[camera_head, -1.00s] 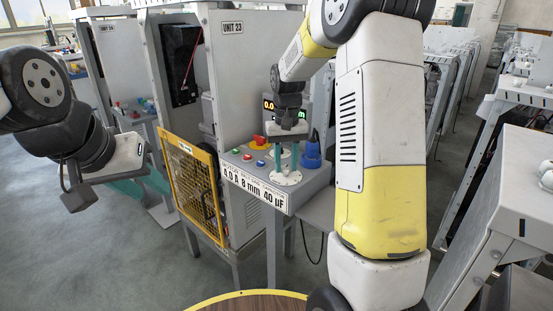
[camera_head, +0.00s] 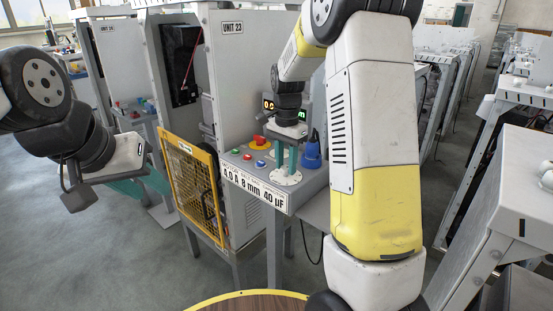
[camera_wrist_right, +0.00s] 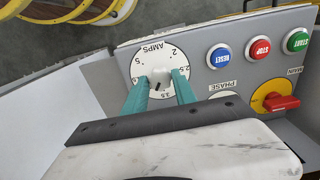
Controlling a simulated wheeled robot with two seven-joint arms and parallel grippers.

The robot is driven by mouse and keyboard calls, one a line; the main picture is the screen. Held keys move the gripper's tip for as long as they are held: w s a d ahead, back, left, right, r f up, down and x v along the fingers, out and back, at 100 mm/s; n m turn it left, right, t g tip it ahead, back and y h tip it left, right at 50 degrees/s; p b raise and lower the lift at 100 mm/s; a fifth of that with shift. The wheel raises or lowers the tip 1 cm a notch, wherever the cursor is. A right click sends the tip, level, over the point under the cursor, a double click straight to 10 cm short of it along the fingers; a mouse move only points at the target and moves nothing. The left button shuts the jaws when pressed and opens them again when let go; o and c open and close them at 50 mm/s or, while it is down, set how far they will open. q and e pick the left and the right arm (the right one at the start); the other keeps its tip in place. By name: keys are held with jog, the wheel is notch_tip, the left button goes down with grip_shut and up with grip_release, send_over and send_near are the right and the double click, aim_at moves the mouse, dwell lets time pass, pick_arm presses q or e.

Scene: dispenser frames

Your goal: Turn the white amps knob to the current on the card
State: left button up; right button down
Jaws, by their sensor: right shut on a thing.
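The white amps knob (camera_wrist_right: 160,77) stands in the middle of a round white dial marked AMPS (camera_wrist_right: 145,57) in the right wrist view. A dark mark shows on the knob's lower side, near the 3.5 label. My right gripper (camera_wrist_right: 161,82) has its teal fingers on either side of the knob and is shut on it; the left finger hides part of the scale. In the head view my right gripper (camera_head: 287,170) reaches down onto the dial. The card (camera_head: 254,188) on the panel's front edge appears to read 4.0 A, 8 mm, 40 µF.
Beside the dial are the blue RESET (camera_wrist_right: 219,55), red STOP (camera_wrist_right: 257,47) and green START (camera_wrist_right: 296,41) buttons, and a red main switch on yellow (camera_wrist_right: 280,102). A blue part (camera_head: 312,155) stands close right of my right gripper. A yellow-framed guard (camera_head: 192,190) is left of the panel.

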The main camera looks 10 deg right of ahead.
aim_at(286, 167)
jog(key=shift+r+m, duration=0.1)
jog(key=shift+m, duration=0.9)
jog(key=c, duration=1)
grip_release()
notch_tip(286, 167, up, 7)
jog(key=shift+f, duration=0.15)
jog(key=shift+r, duration=0.5)
